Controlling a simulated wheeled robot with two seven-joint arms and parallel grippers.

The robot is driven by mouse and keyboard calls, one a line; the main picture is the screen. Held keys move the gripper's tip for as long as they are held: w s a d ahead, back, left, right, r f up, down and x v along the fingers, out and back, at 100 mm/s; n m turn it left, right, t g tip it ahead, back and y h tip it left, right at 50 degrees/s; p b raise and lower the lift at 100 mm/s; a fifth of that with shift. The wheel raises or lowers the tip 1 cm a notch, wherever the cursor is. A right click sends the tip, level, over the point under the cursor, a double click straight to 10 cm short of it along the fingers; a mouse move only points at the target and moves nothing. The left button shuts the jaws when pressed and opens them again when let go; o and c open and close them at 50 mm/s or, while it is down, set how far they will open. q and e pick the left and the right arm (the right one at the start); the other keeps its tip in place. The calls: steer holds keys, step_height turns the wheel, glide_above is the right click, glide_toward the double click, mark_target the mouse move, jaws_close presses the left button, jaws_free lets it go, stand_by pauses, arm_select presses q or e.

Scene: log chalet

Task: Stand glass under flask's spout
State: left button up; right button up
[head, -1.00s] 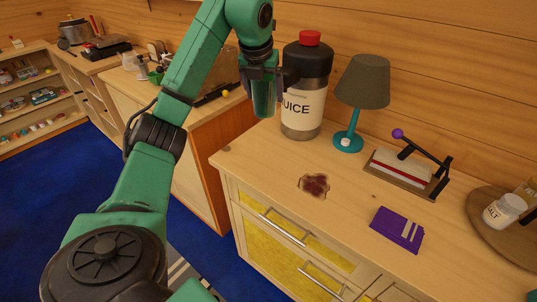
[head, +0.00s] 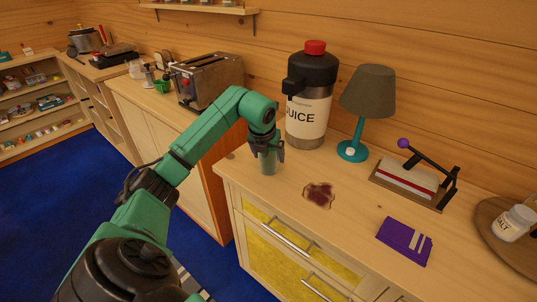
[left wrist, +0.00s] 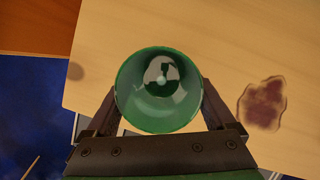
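The juice flask (head: 306,118) stands upright on the counter, with a red cap, a dark top and a dark spout (head: 293,88) jutting left. A green-tinted glass (head: 268,164) is upright in my left gripper (head: 266,152), low over the counter, below and to the left of the spout. I cannot tell whether its base touches the wood. In the left wrist view I look down into the open mouth of the glass (left wrist: 160,88), with a finger on each side. My right gripper is not in view.
A dark red stain (head: 319,195) lies on the counter (head: 290,215) right of the glass. A lamp (head: 367,92), a lever press (head: 410,182), a purple packet (head: 404,241) and a salt jar (head: 513,223) stand or lie further right. A toaster (head: 208,78) is on the left cabinet.

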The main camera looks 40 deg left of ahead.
arm_select(q)
steer(key=shift+o, duration=0.2)
steer(key=shift+r, duration=0.1)
steer(key=v, duration=1.2)
